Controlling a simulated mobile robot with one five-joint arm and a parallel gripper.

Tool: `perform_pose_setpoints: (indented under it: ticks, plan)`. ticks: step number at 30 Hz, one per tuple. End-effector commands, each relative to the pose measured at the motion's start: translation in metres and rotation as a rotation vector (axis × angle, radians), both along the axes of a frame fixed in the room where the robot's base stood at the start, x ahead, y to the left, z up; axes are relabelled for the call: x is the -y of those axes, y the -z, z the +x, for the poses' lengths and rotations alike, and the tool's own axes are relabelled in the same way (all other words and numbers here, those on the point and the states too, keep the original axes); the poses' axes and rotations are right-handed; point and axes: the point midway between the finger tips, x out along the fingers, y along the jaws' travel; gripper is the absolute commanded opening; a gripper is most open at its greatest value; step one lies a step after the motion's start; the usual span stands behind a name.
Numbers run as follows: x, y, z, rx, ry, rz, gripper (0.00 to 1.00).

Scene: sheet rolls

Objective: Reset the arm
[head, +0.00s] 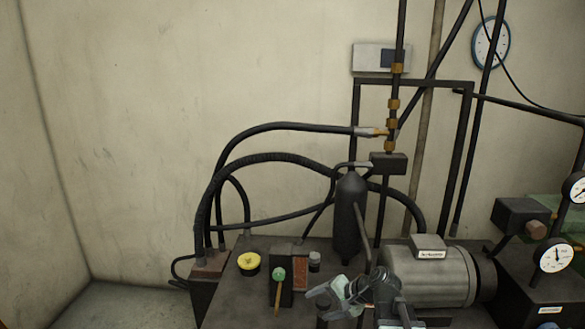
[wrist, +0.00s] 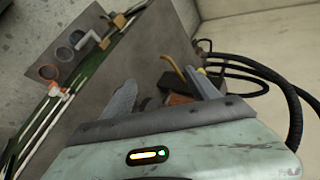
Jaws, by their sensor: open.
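The gripper's pale housing with a small lit indicator fills the lower part of the wrist view. Whether the fingers touch anything on the bench cannot be told.
The bench carries a yellow knob (head: 249,263), a green-topped lever (head: 279,275), a dark cylinder (head: 349,215) and a grey motor (head: 432,277). Black hoses (head: 268,160) arch behind them. Gauges (head: 555,256) stand at the right. The wall at left is bare.

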Motion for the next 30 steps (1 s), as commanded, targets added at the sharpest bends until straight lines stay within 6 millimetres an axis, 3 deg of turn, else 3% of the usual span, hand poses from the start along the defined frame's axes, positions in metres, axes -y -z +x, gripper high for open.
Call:
perform_pose_setpoints:
  ticks: [1, 3, 5, 6, 10, 13, 30]
  plan:
    - [-0.02, 0.024, -0.024, -0.021, -0.1, -0.111, 0.69]
    - [-0.022, 0.051, -0.055, -0.057, -0.235, -0.298, 0.69]
    - [-0.006, 0.065, -0.075, -0.093, -0.319, -0.438, 0.69]
    - [0.012, 0.07, -0.086, -0.119, -0.358, -0.521, 0.69]
    - [0.058, 0.078, -0.111, -0.198, -0.456, -0.709, 0.69]
    - [0.079, 0.079, -0.121, -0.237, -0.52, -0.777, 0.69]
    - [0.079, 0.079, -0.122, -0.232, -0.543, -0.772, 0.69]
